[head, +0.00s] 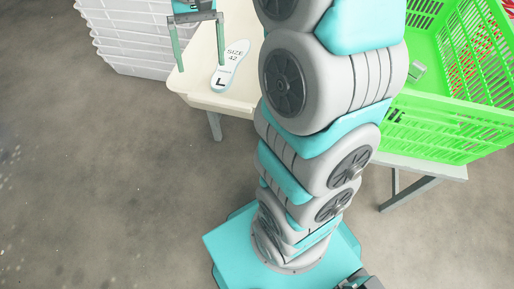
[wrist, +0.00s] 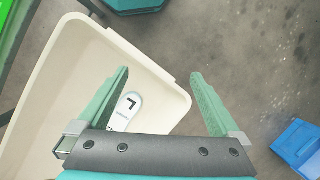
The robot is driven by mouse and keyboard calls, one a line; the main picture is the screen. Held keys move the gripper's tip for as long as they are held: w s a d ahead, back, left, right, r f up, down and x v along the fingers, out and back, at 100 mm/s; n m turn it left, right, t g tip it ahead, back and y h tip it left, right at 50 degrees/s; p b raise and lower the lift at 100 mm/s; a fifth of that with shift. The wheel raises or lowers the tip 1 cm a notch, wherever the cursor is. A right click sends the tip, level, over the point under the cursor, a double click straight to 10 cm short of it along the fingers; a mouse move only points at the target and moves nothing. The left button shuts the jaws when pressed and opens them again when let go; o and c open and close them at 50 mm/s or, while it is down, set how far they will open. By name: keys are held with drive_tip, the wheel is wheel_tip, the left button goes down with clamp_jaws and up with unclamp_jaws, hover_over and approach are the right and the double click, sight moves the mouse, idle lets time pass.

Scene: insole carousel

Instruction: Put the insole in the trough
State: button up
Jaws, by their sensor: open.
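The white insole (head: 231,66), printed "SIZE 42" and "L", lies in the shallow cream trough (head: 208,100), close to its near end. The insole also shows in the wrist view (wrist: 126,110), flat on the trough floor (wrist: 80,75), partly hidden behind my gripper's body. My gripper (head: 201,67) is open and empty, fingers pointing down over the trough's end. In the wrist view my gripper (wrist: 160,73) has its fingers wide apart. The insole shows between them, nearer the left finger; no finger is seen gripping it.
A green crate (head: 440,130) with red items stands on a table at the right. White stacked crates (head: 125,38) stand at the back left. A blue box (wrist: 298,148) is on the floor in the wrist view. The floor at the left is clear.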

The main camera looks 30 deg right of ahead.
drive_tip(key=s+f+n+h, duration=0.1)
drive_tip(key=s+f, duration=0.1)
drive_tip(key=s, duration=1)
drive_tip(key=s+f+n, duration=0.1)
drive_tip(key=s+f, duration=0.2)
drive_tip(key=s, duration=0.9)
drive_tip(key=shift+a+f+t+h, duration=0.15)
drive_tip(key=shift+f+t+h, duration=0.1)
drive_tip(key=shift+t+h, duration=0.15)
